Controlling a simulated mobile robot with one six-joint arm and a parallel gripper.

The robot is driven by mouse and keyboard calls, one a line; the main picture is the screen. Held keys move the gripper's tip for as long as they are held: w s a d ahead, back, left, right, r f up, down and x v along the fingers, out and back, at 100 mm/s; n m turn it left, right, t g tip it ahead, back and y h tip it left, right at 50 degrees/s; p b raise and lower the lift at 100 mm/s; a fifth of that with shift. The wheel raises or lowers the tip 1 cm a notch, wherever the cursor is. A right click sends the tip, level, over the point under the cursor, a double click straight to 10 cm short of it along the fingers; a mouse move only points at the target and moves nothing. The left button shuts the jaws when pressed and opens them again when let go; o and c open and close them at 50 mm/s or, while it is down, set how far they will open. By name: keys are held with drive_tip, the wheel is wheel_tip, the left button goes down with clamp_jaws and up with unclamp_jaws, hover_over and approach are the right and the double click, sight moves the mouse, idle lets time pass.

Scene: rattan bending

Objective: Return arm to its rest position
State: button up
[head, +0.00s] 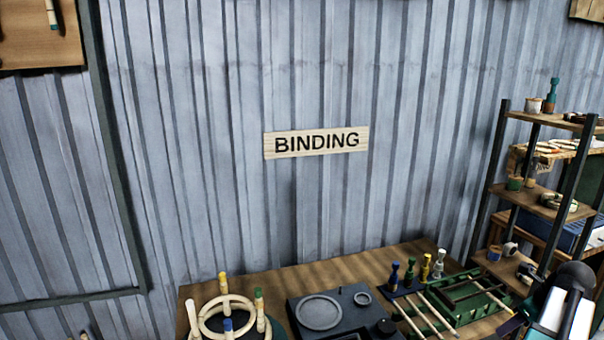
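Part of my arm, white with a dark rounded joint, shows at the lower right corner of the head view, in front of the right end of the workbench (400,262). The bottom edge cuts it off. I cannot make out my gripper's fingers in this view, so its state and anything in it are hidden.
On the bench are a rattan ring among coloured-top pegs (226,316), a dark device with a round plate (320,312), small bottles (426,267) and a green tray (465,300). A shelf rack (545,195) stands right. A BINDING sign (316,142) hangs on the corrugated wall.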

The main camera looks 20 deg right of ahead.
drive_tip(key=w+a+f+n+g+y, duration=0.15)
drive_tip(key=w+a+f+n, duration=0.3)
drive_tip(key=a+f, duration=0.55)
drive_tip(key=w+a+f+n+g, duration=0.25)
drive_tip(key=a+f+n, duration=0.45)
drive_tip(key=a, duration=0.4)
drive_tip(key=w+a+f+n+g+y, duration=0.1)
drive_tip(key=w+a+f+n, duration=0.35)
drive_tip(key=a+f, duration=0.6)
drive_tip(key=s+a+f+n+g, duration=0.1)
drive_tip(key=s+a+f+n, duration=0.35)
drive_tip(key=a, duration=0.35)
drive_tip(key=s+a+f+n+g, duration=0.25)
drive_tip(key=a+f+n, duration=0.25)
drive_tip(key=a, duration=0.3)
drive_tip(key=s+a+f+n+g+h, duration=0.1)
drive_tip(key=s+a+f+n, duration=0.35)
drive_tip(key=s, duration=0.25)
drive_tip(key=s+a+f+n+g+h, duration=0.1)
drive_tip(key=s+a+f+n+h, duration=0.15)
drive_tip(key=s+a+n, duration=0.3)
wheel_tip(320, 180, down, 12)
drive_tip(key=s+y+b, duration=0.1)
drive_tip(key=b, duration=1.1)
drive_tip(key=shift+d, duration=0.35)
drive_tip(key=shift+s+f+m, duration=0.1)
drive_tip(key=shift+s+m, duration=0.1)
drive_tip(key=shift+m, duration=0.05)
